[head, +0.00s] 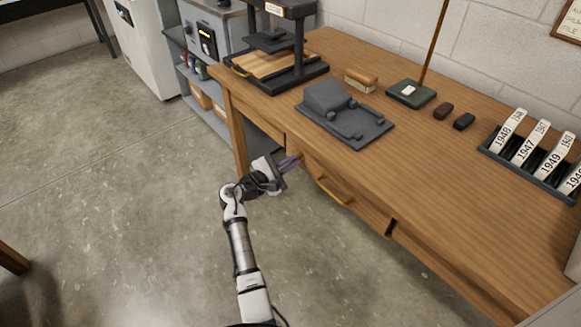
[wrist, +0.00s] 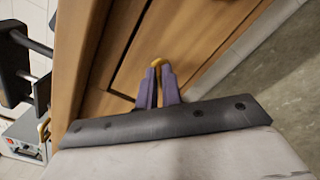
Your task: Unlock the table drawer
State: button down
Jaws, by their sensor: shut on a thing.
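The wooden table (head: 440,175) has a drawer (head: 365,210) in its front, with a curved yellow-brown handle (head: 335,191). My gripper (head: 297,159) is at the drawer's left end, to the left of the handle. In the wrist view its two purple fingers (wrist: 157,68) are closed on a small brass-coloured piece (wrist: 157,61) close against the wooden front. The piece is mostly hidden by the fingertips; it may be a key, but its shape and any keyhole cannot be made out. The drawer looks closed.
On the tabletop are a black press (head: 285,70), a grey moulded block (head: 345,112), a brush (head: 361,79), a dark green base with a rod (head: 411,94) and a rack of year cards (head: 530,165). Grey shelves (head: 205,90) stand beyond the table. The floor left of it is clear.

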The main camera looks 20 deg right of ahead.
jog(key=m+b, duration=0.4)
jog(key=m, duration=0.1)
jog(key=shift+f+b, duration=0.3)
jog(key=shift+b, duration=0.1)
jog(key=m+b, duration=0.3)
jog(key=shift+r+m, duration=0.1)
jog(key=shift+m, duration=0.3)
jog(key=shift+r, duration=0.1)
jog(key=c, duration=1.6)
grip_release()
jog(key=shift+c, duration=0.2)
